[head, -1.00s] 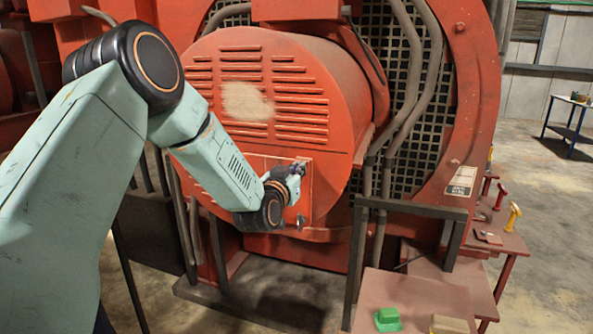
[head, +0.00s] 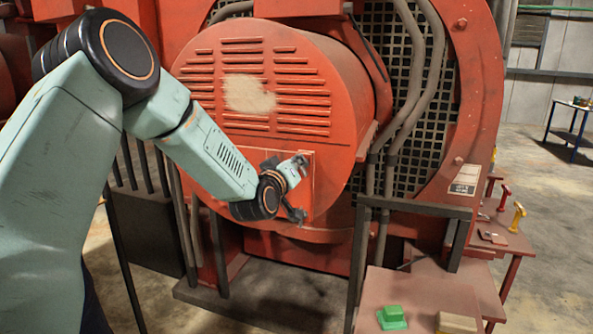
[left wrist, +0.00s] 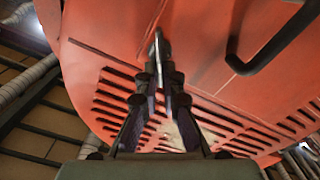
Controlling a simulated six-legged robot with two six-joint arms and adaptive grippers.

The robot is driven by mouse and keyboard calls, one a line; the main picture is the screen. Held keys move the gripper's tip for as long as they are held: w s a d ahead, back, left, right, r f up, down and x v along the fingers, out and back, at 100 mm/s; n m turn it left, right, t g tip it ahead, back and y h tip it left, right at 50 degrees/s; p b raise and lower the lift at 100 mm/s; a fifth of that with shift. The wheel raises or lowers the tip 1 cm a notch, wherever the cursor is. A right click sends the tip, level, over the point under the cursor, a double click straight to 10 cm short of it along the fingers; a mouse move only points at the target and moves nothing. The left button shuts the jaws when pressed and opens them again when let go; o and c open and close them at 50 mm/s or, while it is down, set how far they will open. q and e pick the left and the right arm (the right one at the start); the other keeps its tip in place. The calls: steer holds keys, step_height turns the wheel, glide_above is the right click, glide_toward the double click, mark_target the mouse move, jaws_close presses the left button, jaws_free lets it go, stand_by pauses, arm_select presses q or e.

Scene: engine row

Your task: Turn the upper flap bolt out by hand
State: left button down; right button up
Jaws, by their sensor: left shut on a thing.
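The upper flap bolt (left wrist: 158,38) shows as a small grey piece at the fingertips in the left wrist view; most of it is hidden by the fingers. My left gripper (head: 301,161) is at the upper part of the flap (head: 307,185) on the red drum's face. It also shows in the left wrist view (left wrist: 161,68), with its two dark fingers close together and shut on the bolt. The flap is flat against the drum as far as I can see, partly hidden by my wrist. My right gripper is not in view.
A dark bent handle (left wrist: 270,45) stands out from the red face to the right of the fingers in the wrist view. The louvred drum (head: 330,90) is behind my arm. A dark rail frame (head: 415,207) and a low table (head: 425,288) with a green block (head: 392,317) stand to the right.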

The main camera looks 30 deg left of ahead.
arm_select(q)
steer(key=n+b, duration=0.9)
steer(key=n, duration=0.1)
steer(key=f+n+b, duration=0.1)
steer(key=n+b, duration=0.9)
steer(key=f+n+b, duration=0.1)
steer(key=n+b, duration=0.9)
steer(key=shift+s+d, duration=0.2)
steer(key=shift+d, duration=0.1)
steer(key=shift+r, duration=0.1)
steer(key=c, duration=1.5)
jaws_free()
steer(key=shift+w, duration=0.15)
steer(key=shift+c, duration=0.2)
steer(key=shift+o, duration=0.2)
steer(key=shift+w+f, duration=0.25)
steer(key=shift+f, duration=0.05)
